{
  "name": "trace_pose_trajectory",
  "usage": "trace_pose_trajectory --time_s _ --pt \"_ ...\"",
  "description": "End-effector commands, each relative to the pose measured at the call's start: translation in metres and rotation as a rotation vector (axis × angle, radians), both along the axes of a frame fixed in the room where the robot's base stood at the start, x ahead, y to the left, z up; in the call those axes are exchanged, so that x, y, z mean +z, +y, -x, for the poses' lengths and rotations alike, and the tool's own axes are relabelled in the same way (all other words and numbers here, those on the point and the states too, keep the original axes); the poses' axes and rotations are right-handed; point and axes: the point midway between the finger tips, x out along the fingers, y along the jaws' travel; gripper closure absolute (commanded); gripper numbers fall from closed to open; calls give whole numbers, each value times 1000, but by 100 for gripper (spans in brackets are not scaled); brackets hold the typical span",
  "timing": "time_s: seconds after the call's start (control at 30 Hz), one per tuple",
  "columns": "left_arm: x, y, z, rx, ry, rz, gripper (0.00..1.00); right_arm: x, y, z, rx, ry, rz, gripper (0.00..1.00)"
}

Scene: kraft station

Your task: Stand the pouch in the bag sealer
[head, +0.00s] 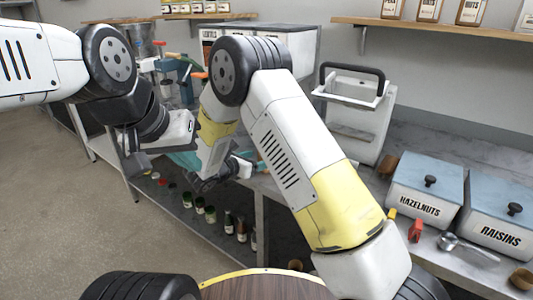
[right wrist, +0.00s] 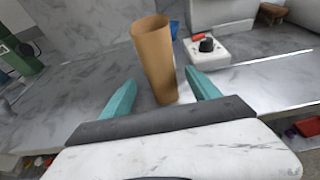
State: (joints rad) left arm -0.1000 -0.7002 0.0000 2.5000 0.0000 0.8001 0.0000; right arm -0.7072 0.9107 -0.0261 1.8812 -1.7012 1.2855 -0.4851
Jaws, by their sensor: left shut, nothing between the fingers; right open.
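The pouch (right wrist: 154,58) is a brown kraft-paper sleeve standing upright on the marble counter in the right wrist view. My right gripper (right wrist: 160,80) is open, with one teal finger on each side of the pouch and a gap to it. In the head view the pouch is hidden behind my right arm. A white machine with a black handle (head: 360,118), which looks like the bag sealer, stands at the back of the counter. My left gripper (head: 135,164) is shut and empty at the left, away from the pouch.
A white unit with a black knob (right wrist: 208,49) stands just beyond the pouch. Bins of hazelnuts (head: 425,187) and raisins (head: 500,215), and a metal scoop (head: 468,247), are on the right counter. Jars stand on the low shelf (head: 210,214).

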Motion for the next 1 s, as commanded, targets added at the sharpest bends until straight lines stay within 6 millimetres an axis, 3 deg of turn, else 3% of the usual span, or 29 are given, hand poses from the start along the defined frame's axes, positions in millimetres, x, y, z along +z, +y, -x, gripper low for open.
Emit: trace_pose_trajectory --time_s 0.2,0.43,0.8,1.0 --pt "0 0 0 0 0 0 100 -9 -20 -22 -4 -1 -2 29" --pt "0 0 0 0 0 0 100 -9 -20 -24 -2 -1 -1 29" --pt "0 0 0 0 0 0 100 -9 -20 -24 -2 -1 -1 100" --pt "0 0 0 0 0 0 100 -9 -20 -24 -2 -2 -1 100"
